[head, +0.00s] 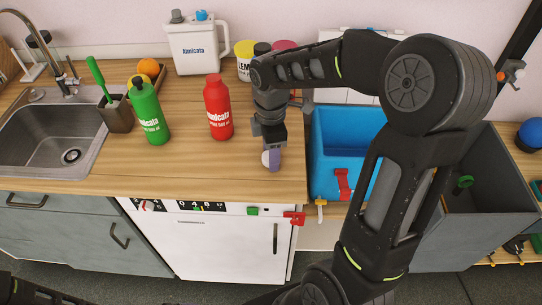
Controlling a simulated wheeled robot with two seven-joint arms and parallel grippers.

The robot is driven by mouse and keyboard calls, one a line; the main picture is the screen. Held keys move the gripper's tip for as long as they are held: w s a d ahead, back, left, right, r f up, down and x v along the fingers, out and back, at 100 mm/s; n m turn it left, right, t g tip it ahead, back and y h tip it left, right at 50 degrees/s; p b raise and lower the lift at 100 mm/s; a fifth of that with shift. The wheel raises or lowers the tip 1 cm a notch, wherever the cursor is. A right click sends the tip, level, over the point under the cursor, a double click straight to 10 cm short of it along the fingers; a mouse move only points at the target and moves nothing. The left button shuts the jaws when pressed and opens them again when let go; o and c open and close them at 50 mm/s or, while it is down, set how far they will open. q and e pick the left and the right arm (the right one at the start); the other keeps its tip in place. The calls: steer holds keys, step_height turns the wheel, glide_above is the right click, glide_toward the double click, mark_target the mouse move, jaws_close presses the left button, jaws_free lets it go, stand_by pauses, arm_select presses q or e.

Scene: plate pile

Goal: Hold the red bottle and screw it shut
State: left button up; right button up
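The red bottle (218,112) stands upright on the wooden counter, left of my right gripper, with white lettering on its side. Its top looks red, and I cannot tell whether a cap is on it. My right gripper (271,160) points down over the counter near its front edge, to the right of the red bottle and apart from it. A small pale, rounded shape shows at its fingertips; I cannot tell whether it is a held thing or part of the fingers. My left gripper is out of view; only dark parts of my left arm show at the lower left.
A green bottle (150,117) stands left of the red one, beside a brush holder (116,116) and a sink (60,140). A white jug (198,48) and tubs (245,60) stand behind. A blue bin (345,130) lies right of the counter. Counter in front of the red bottle is clear.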

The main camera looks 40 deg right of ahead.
steer(key=c, duration=1)
steer(key=shift+r, duration=0.15)
step_height(320, 180, up, 10)
steer(key=shift+b, duration=0.4)
